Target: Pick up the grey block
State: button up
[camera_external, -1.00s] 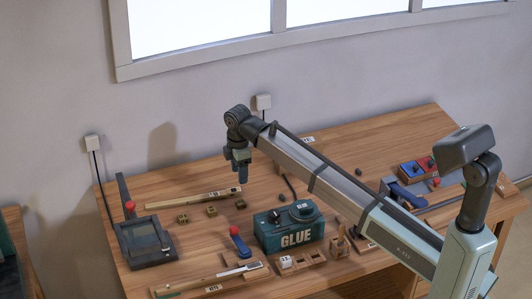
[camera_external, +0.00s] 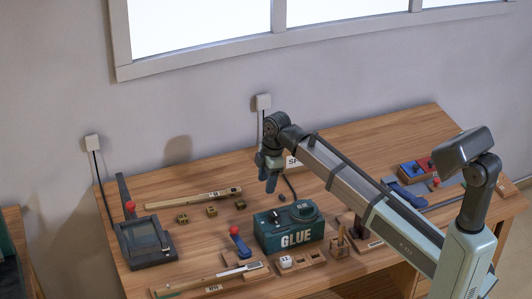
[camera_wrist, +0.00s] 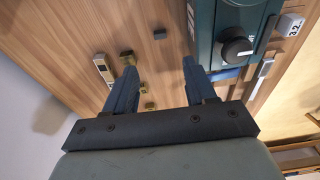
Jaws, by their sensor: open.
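The grey block (camera_wrist: 159,33) is small and dark. It lies on the wooden table and shows in the wrist view ahead of my fingertips, roughly centred between them. In the external view a small dark block (camera_external: 282,197) just left of the cable, behind the glue box, looks like the same one. My gripper (camera_external: 270,186) hangs above the table, a little left of this block in the picture. In the wrist view my gripper (camera_wrist: 160,68) has its two blue fingers apart with nothing between them.
The green GLUE box (camera_external: 290,228) stands close by; in the wrist view the box (camera_wrist: 206,45) is near the right finger. Several small yellowish blocks (camera_external: 211,210) and a wooden strip (camera_external: 193,198) lie to the left. A dark framed device (camera_external: 146,243) sits farther left.

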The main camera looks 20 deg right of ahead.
jog(key=f, duration=0.4)
jog(key=a+f, duration=0.1)
jog(key=f, duration=0.8)
jog(key=shift+a, duration=0.4)
jog(key=shift+c, duration=0.4)
grip_shut()
